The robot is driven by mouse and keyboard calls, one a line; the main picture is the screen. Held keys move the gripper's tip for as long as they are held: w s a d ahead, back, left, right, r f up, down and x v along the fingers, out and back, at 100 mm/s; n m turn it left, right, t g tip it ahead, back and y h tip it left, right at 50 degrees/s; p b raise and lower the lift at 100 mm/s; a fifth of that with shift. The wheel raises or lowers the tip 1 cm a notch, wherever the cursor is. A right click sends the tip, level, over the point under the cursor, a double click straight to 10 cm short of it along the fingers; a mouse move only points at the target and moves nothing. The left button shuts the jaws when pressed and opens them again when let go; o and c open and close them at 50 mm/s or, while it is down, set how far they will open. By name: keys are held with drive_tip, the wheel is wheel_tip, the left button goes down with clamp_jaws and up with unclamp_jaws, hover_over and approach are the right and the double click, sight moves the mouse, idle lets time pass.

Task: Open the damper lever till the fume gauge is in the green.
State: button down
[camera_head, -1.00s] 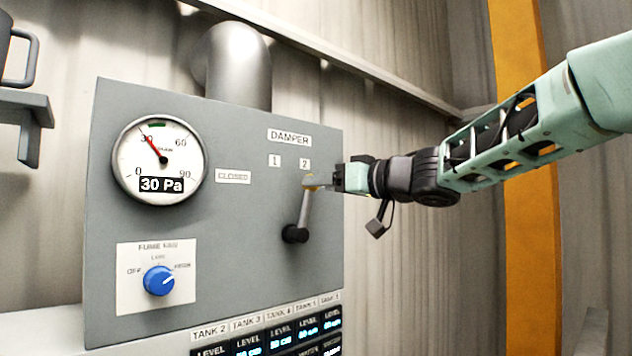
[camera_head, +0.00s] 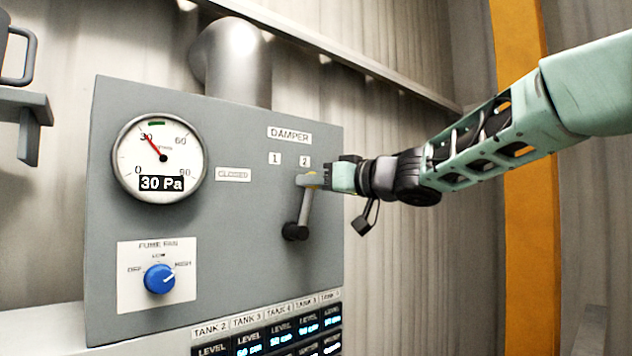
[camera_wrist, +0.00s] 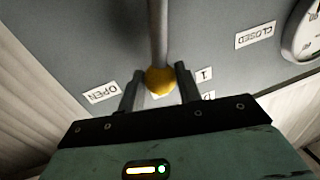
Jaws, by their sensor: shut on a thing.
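The damper lever (camera_head: 304,211) is a grey rod on the grey panel, rising from a dark pivot (camera_head: 295,232) and leaning slightly right. Its yellow knob (camera_wrist: 160,80) sits between the fingers of my gripper (camera_wrist: 159,88), which is shut on it. In the head view my gripper (camera_head: 314,180) covers most of the knob, just below the "2" label (camera_head: 304,162). The fume gauge (camera_head: 160,158) reads 30 Pa. Its red needle points near 30, just left of the short green band at the top. The OPEN label (camera_wrist: 101,92) shows in the wrist view.
The CLOSED label (camera_head: 233,175) is left of the lever. A blue fume fan knob (camera_head: 159,280) is below the gauge, turned toward HIGH. Tank level displays (camera_head: 280,338) line the bottom. A grey bracket (camera_head: 27,120) juts out at the left. An orange post (camera_head: 535,230) stands behind my arm.

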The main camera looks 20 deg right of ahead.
drive_tip(key=shift+w+d+f+m+t+p, duration=0.25)
drive_tip(key=shift+d+f+m+p, duration=0.35)
drive_tip(key=shift+m, duration=0.45)
drive_tip(key=shift+w+d+f+m+t+p, duration=0.15)
drive_tip(key=shift+w+d+f+m+p, duration=0.2)
drive_tip(key=shift+d+m+p, duration=0.6)
drive_tip(key=shift+w+d+f+m+t+p, duration=0.25)
drive_tip(key=shift+d+f+m+p, duration=0.3)
drive_tip(key=shift+m, duration=0.55)
drive_tip(key=c, duration=1)
unclamp_jaws()
drive_tip(key=shift+d, duration=0.1)
drive_tip(key=b+v, duration=0.4)
drive_tip(key=v, duration=1.3)
drive_tip(key=shift+s+d, duration=0.1)
drive_tip(key=shift+d, duration=0.1)
